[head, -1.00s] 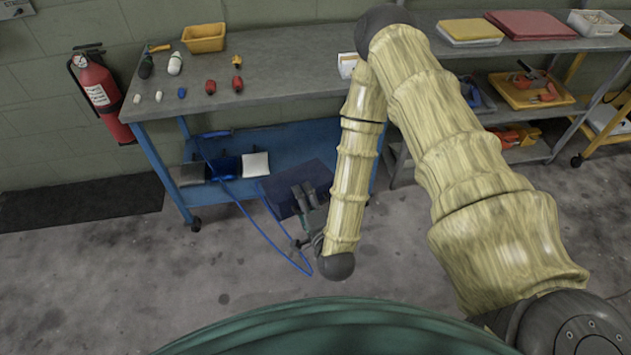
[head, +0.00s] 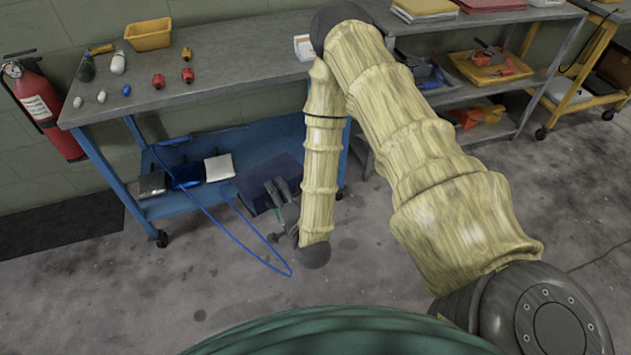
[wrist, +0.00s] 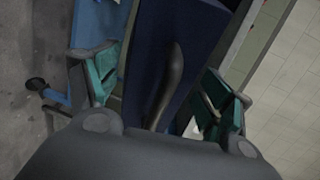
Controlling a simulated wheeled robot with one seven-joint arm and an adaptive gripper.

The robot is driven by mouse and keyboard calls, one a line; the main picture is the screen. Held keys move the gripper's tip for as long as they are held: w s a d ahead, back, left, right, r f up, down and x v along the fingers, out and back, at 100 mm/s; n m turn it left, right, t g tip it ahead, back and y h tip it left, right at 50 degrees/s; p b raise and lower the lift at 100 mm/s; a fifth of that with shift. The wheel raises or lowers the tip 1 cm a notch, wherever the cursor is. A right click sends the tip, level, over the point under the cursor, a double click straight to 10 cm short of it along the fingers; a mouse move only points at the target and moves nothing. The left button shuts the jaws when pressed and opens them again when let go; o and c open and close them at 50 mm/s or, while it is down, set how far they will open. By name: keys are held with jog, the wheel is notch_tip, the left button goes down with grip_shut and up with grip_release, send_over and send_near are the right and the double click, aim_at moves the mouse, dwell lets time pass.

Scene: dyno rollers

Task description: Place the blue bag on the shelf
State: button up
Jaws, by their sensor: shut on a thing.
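My gripper (head: 277,190) is low in front of the workbench's blue lower shelf (head: 240,142), at its right part. A flat dark blue bag (head: 254,178) is at its fingertips, tilted, at the shelf's front. In the wrist view the dark blue bag (wrist: 190,45) fills the space between my two teal-padded fingers (wrist: 160,88), with a dark curved handle-like piece in front of it. My gripper is shut on the bag. The exact contact is hidden, and I cannot tell whether the bag touches the shelf.
On the lower shelf's left part lie a grey item (head: 151,185), a blue item (head: 186,176) and a white item (head: 219,167). A blue cord (head: 225,232) loops down to the floor. The benchtop (head: 225,70) above holds small bulbs and a yellow bin (head: 148,34).

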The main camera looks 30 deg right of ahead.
jog(key=w+d+f+m+t+h+b, duration=0.1)
jog(key=w+d+f+b, duration=0.3)
jog(key=d+f+b, duration=0.5)
jog(key=w+d+f+m+h+b, duration=0.1)
jog(key=w+d+f+b, duration=0.2)
jog(key=d+f+b, duration=0.7)
notch_tip(320, 180, down, 6)
jog(key=b, duration=0.8)
jog(key=shift+w+r+t+h, duration=0.15)
jog(key=shift+w+t+h, duration=0.25)
jog(key=w+d+b, duration=0.2)
jog(key=w+d, duration=0.1)
jog(key=w, duration=0.1)
jog(key=w+d+f+b, duration=0.1)
jog(key=w+d+b, duration=0.1)
jog(key=w, duration=0.2)
jog(key=w+d+b, duration=0.2)
jog(key=w+d, duration=0.1)
jog(key=w, duration=0.1)
jog(key=shift+w+d+f, duration=0.15)
jog(key=shift+w+d, duration=0.15)
jog(key=shift+f+b, duration=1.45)
jog(key=shift+f, duration=0.35)
jog(key=shift+r, duration=0.1)
jog(key=o, duration=2)
